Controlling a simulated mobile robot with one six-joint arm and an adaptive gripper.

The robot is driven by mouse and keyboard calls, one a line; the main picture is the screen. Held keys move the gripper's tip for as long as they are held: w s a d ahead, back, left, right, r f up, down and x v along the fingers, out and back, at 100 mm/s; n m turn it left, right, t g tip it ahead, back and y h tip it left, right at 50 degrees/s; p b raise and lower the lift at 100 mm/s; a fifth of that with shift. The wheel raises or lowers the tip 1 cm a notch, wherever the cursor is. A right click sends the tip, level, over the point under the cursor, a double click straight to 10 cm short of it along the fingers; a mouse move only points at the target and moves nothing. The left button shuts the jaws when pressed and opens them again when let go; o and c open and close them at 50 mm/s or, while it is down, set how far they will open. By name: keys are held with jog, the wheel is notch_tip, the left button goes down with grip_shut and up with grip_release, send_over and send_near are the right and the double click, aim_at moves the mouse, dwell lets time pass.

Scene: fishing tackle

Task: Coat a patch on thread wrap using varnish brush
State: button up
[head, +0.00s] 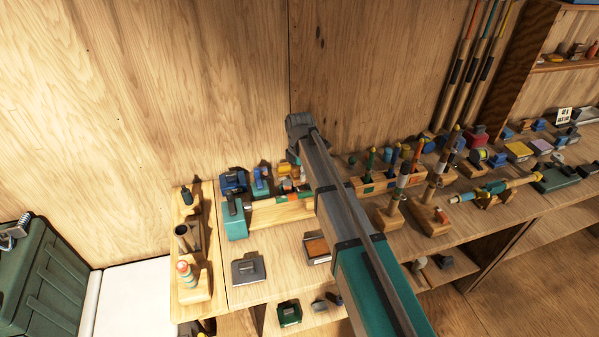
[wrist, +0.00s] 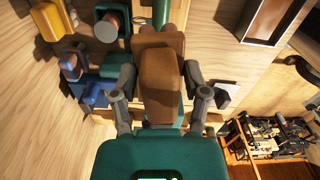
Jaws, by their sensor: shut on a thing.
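My gripper (wrist: 158,68) has its two grey fingers closed on either side of a brown, block-like piece (wrist: 160,85). It seems to be the varnish brush, but its working end cannot be made out. In the head view my arm hides the gripper and this piece. A short rod section (head: 497,188) with teal and yellow bands lies on a wooden stand at the right of the bench. It may carry the thread wrap; I cannot tell for certain.
A grey flat case (head: 248,268) lies at the front left. Rods (head: 475,60) lean on the wall.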

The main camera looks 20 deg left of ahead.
jog(key=shift+r+p, duration=1.5)
jog(key=shift+r, duration=0.05)
jog(key=shift+s+d+f, duration=0.1)
jog(key=shift+d+f, duration=0.05)
